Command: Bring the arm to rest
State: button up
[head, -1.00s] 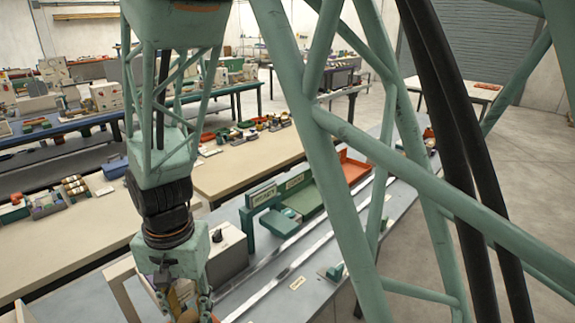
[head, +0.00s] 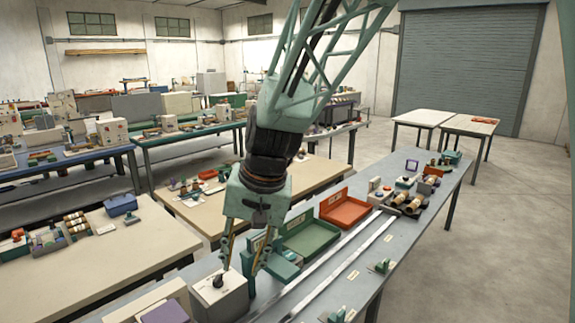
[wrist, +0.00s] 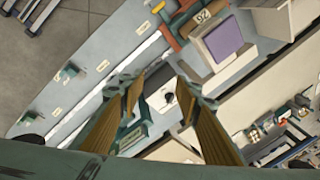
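My green arm reaches down from the top of the head view. My gripper (head: 240,270) hangs fingers-down over the grey workbench (head: 408,218). Its two fingers are apart with nothing held between them. In the head view it overlaps a white box with a dark knob (head: 215,300); I cannot tell the exact height above it. In the wrist view my gripper (wrist: 158,88) shows two wood-coloured fingers spread, with the bench visible below the gap.
A green tray (head: 312,233) and a red tray (head: 346,209) stand right of my gripper. Rails (head: 335,262) run along the bench. A purple-topped box (wrist: 222,40) shows in the wrist view. Beige tables (head: 95,250) stand left. Open floor (head: 475,240) lies right.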

jog(key=d+r+t, duration=0.2)
jog(key=d+r, duration=1.1)
jog(key=s+d+f+h+b, duration=0.1)
jog(key=s+d+f+b, duration=0.1)
jog(key=s+d, duration=0.4)
jog(key=s+d+f+h+b, duration=0.1)
jog(key=s+d, duration=0.5)
jog(key=s, duration=0.8)
jog(key=s+d+f+b, duration=0.3)
jog(key=s+d, duration=0.3)
jog(key=s, duration=0.4)
jog(key=shift+s+d+f+h+b, duration=0.2)
jog(key=shift+s+f+h+b, duration=0.2)
